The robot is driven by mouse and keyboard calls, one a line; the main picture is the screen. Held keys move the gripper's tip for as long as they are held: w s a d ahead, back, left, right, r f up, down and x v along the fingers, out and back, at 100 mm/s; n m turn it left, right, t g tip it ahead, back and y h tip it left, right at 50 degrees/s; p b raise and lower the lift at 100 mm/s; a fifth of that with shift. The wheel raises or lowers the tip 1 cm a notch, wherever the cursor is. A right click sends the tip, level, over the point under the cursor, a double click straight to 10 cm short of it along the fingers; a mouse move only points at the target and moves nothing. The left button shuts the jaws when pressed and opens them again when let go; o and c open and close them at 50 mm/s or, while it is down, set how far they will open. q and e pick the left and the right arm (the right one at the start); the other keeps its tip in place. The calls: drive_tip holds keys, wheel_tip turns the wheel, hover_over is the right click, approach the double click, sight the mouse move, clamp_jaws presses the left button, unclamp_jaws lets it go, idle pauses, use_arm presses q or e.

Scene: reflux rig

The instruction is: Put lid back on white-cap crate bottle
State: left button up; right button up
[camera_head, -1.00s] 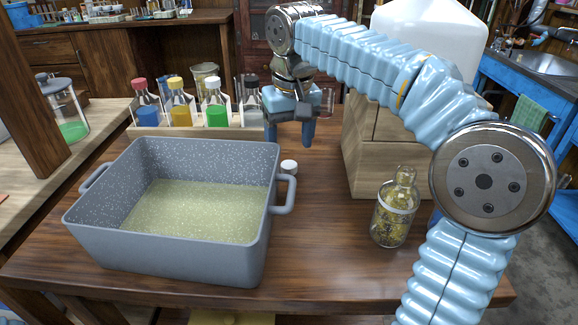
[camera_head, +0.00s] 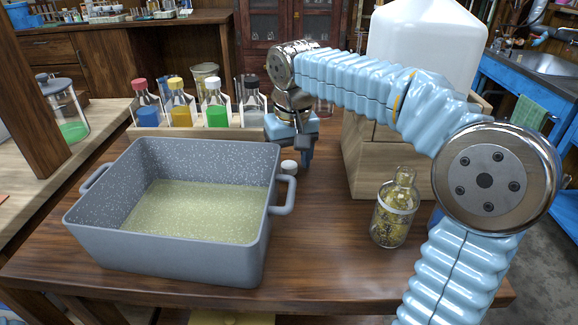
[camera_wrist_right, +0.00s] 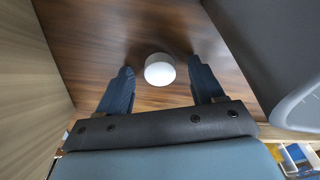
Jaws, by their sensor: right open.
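A small white round lid (camera_head: 289,167) lies on the table just right of the grey tub, and it also shows in the right wrist view (camera_wrist_right: 159,69). My right gripper (camera_wrist_right: 161,68) is open above the table, its two fingers on either side of the lid in the wrist view. I cannot tell whether the fingers reach down to the lid's height. In the head view the right gripper (camera_head: 304,152) is just behind and right of the lid. The bottle with green liquid (camera_head: 215,112) stands in the wooden crate (camera_head: 190,132) and shows a white top. My left gripper is out of view.
The grey tub (camera_head: 170,250) with pale liquid fills the table's left; its right handle is close to the lid. A glass jar (camera_head: 393,222) stands front right. A wooden box (camera_head: 372,168) stands right of the gripper. Red-, yellow- and black-topped bottles share the crate.

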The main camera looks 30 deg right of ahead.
sight(290, 165)
drive_tip(key=shift+c, duration=0.3)
drive_tip(key=c, duration=1.1)
drive_tip(key=shift+c, duration=0.2)
drive_tip(key=shift+r, duration=0.1)
wheel_tip(290, 165, up, 10)
